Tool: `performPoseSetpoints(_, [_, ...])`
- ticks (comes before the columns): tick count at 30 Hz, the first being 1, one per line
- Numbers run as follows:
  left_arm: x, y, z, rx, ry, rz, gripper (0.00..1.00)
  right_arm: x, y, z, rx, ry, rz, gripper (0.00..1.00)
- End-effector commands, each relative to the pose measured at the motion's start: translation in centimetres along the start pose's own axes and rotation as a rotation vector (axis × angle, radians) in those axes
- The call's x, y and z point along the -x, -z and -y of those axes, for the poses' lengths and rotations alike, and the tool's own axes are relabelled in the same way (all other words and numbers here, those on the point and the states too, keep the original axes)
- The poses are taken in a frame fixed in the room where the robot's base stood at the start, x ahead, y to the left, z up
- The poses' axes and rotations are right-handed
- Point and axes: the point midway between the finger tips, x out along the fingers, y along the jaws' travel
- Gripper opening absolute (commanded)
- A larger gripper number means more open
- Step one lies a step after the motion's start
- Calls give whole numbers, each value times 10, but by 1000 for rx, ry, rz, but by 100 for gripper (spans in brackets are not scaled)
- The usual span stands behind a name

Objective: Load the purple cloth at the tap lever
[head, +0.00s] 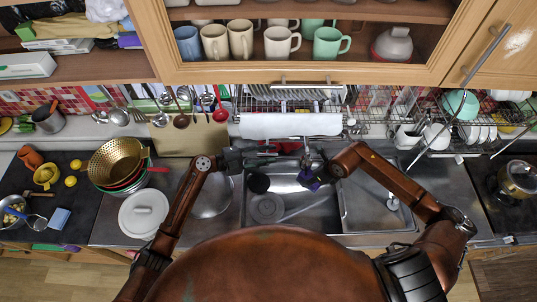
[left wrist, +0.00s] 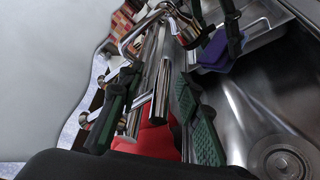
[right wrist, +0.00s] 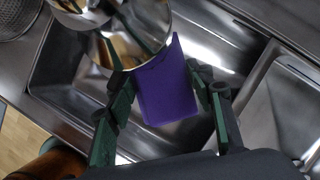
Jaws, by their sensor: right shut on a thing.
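The purple cloth (head: 309,184) hangs from my right gripper (head: 318,168) over the sink, just right of the tap area. In the right wrist view the cloth (right wrist: 168,85) sits between both fingers (right wrist: 163,108). My left gripper (head: 248,160) is at the sink's back edge, left of the cloth. In the left wrist view its fingers (left wrist: 155,115) are apart, with chrome tap parts (left wrist: 160,90) showing between them. I cannot tell which chrome part is the lever, or whether a finger touches it. The cloth (left wrist: 222,50) shows beyond, at upper right.
A white paper roll (head: 290,125) hangs behind. Stacked colanders (head: 118,165) and a white lid (head: 143,213) stand left. A dish rack (head: 430,135) is at right.

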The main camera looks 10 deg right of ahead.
Motion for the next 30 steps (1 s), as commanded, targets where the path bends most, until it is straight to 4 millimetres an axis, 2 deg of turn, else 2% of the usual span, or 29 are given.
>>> performPoseSetpoints(5, [13,1,0,-1,-1,-2,32,0,0,0,0,0,0,29])
performPoseSetpoints(18, [98,1,1,0,1,-3,32,0,0,0,0,0,0,29])
performPoseSetpoints(24, [117,0,0,0,1,-2,32,0,0,0,1,0,0,29])
performPoseSetpoints(30, [120,0,0,0,0,0,32,0,0,0,1,0,0,29])
